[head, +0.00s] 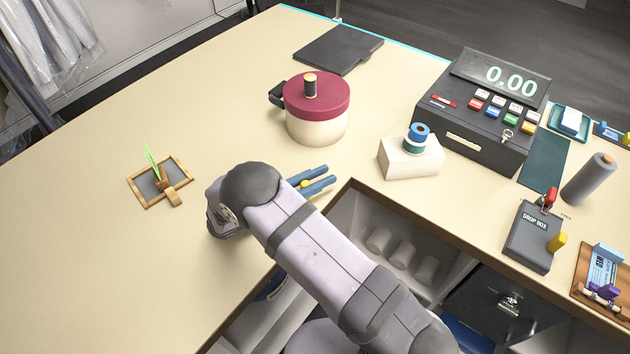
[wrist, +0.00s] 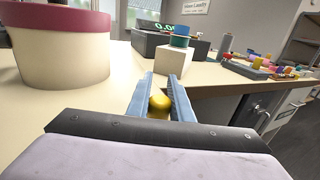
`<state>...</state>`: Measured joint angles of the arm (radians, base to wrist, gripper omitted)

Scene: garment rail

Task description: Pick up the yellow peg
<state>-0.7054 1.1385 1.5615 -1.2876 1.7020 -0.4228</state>
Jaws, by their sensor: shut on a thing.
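The yellow peg (head: 304,184) is between the two blue fingers of my gripper (head: 318,178), near the inner corner of the counter. In the wrist view the yellow peg (wrist: 159,104) shows as a rounded yellow end between the fingers of my gripper (wrist: 160,86). My gripper is shut on it. Most of the peg is hidden by the fingers and the wrist. I cannot tell whether the peg touches the counter.
A pot with a dark red lid (head: 316,108) stands behind my gripper. A white block with a blue roll (head: 410,157) is to the right, before the cash register (head: 484,108). A small wooden tray (head: 160,180) lies left.

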